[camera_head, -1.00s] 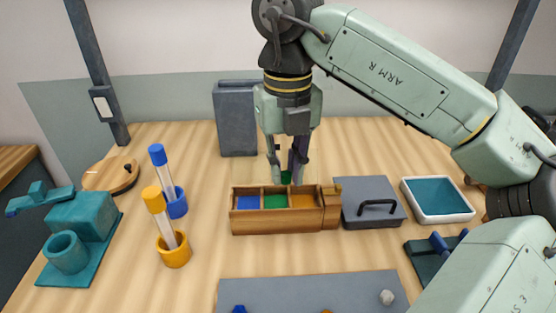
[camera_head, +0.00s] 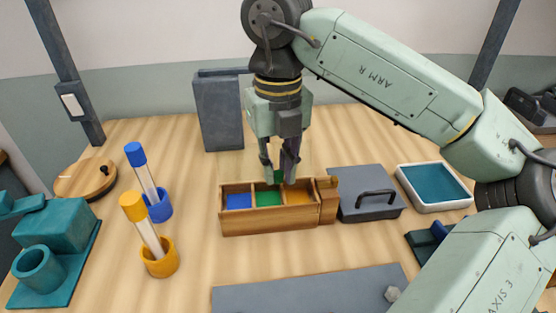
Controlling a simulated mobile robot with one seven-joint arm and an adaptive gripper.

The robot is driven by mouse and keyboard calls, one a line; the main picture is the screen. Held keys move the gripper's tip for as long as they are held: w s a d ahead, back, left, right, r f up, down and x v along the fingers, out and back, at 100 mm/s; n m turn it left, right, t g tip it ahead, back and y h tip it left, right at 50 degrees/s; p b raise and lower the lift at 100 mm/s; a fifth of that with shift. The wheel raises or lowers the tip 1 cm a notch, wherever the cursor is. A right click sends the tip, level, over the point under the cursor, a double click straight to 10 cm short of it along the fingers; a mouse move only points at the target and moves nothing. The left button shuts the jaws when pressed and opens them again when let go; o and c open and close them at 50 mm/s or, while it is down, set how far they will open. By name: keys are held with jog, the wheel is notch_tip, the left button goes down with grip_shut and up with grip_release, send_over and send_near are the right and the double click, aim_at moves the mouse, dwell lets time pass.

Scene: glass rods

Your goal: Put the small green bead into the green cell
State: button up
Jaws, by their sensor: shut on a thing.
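The wooden box (camera_head: 268,222) stands mid-table with three cells in a row: blue at left, green in the middle, orange at right. The green cell (camera_head: 266,199) is open from above. My gripper (camera_head: 280,178) points down over the back of the box, above the line between the green and orange cells. It is shut on the small green bead (camera_head: 279,177), which shows as a bit of green between the fingertips. The fingers hide part of the bead, and I cannot tell its exact height over the box.
A grey lidded case (camera_head: 367,205) stands close to the box's right end, with a teal tray (camera_head: 435,186) beyond. Blue-capped (camera_head: 146,172) and yellow-capped (camera_head: 143,222) rods stand in holders at left. A grey mat (camera_head: 308,294) lies in front; a grey upright block (camera_head: 218,112) stands behind.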

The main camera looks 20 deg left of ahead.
aim_at(278, 173)
jog(key=shift+f, duration=0.6)
jog(key=o, duration=0.8)
jog(key=shift+o, duration=0.2)
notch_tip(278, 173, up, 12)
